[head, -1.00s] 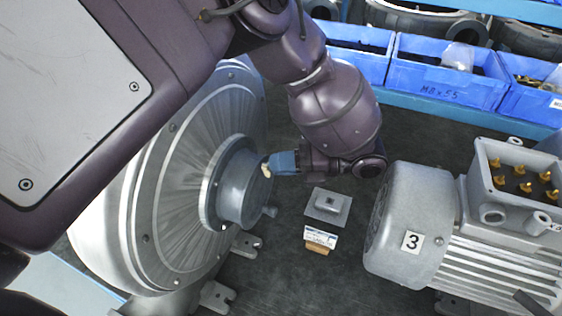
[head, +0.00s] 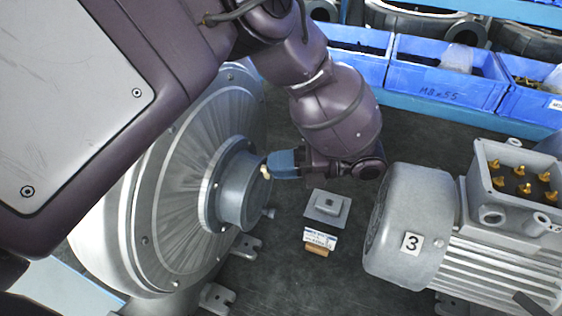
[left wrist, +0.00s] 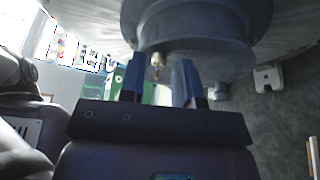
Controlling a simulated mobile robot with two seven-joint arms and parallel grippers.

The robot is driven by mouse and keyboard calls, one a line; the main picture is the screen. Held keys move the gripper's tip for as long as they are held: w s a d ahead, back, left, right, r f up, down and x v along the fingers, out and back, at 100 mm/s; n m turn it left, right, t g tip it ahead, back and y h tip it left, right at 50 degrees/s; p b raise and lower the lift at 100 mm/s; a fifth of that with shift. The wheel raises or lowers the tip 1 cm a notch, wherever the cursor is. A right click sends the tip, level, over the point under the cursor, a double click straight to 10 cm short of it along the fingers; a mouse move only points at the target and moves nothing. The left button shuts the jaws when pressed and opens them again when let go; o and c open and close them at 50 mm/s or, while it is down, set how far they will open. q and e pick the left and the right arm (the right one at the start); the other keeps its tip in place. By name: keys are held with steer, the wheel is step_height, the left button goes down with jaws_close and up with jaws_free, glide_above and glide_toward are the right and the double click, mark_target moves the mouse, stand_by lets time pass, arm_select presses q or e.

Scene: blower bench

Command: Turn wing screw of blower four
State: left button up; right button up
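The large silver blower (head: 190,150) stands at the left in the head view, its round hub (head: 238,190) facing right. No number shows on it. A small pale brass-coloured screw (head: 266,172) sticks out at the hub's rim, and it seems to show as a small spot in the left wrist view (left wrist: 157,72). My left gripper (head: 272,166) has its blue fingertips at this screw. In the left wrist view the two fingers (left wrist: 161,75) stand apart below the hub (left wrist: 195,50), with the spot between them. Contact cannot be made out. My right gripper is not in view.
A grey motor marked 3 (head: 415,225) stands at the right. A small grey box (head: 327,207) with a label lies on the dark bench between it and the blower. Blue bins (head: 445,90) line the back. Another fitting (head: 268,212) sticks out lower on the hub.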

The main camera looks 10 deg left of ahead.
arm_select(q)
steer(key=shift+r, duration=0.1)
step_height(320, 180, up, 20)
stand_by(0.6)
